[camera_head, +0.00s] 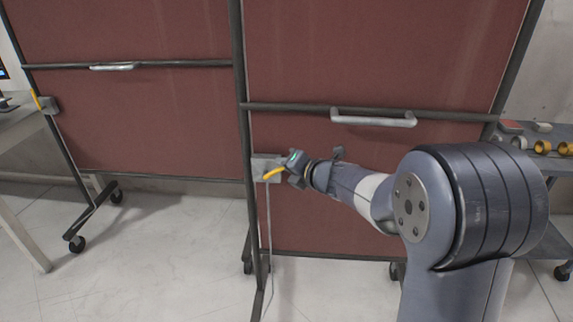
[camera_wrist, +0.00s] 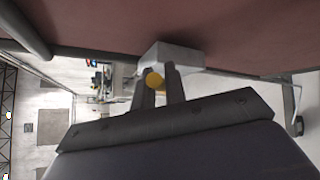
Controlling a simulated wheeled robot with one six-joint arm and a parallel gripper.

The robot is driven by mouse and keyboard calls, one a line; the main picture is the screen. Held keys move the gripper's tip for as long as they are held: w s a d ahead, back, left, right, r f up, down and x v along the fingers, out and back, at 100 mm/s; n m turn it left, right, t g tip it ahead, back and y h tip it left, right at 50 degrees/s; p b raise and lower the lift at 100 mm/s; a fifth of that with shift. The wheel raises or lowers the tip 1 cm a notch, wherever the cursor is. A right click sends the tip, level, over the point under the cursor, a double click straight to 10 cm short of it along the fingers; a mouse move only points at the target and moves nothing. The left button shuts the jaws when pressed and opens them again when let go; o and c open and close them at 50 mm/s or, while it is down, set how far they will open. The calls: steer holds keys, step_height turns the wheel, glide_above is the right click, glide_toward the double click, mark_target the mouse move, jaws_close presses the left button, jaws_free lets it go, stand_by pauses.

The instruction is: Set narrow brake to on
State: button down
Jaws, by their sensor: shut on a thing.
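The fingers hide part of the lever. A second yellow lever (camera_head: 37,101) on a grey box (camera_head: 48,105) is on the far left screen.
A silver handle (camera_head: 373,119) crosses the nearer screen above my arm. A shelf cart (camera_head: 545,160) with yellow rings stands at the right, and a table (camera_head: 22,125) at the left. The screens have wheeled feet (camera_head: 77,243). Pale floor lies open in front.

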steer(key=c, duration=1.5)
jaws_free()
steer(key=shift+o, duration=0.2)
steer(key=shift+s, duration=0.1)
steer(key=p+v, duration=0.1)
steer(key=v, duration=0.9)
steer(key=shift+s+d+p, duration=0.2)
steer(key=shift+d+p, duration=0.05)
steer(key=shift+p, duration=0.05)
steer(key=shift+r, duration=0.1)
steer(key=shift+c, duration=0.3)
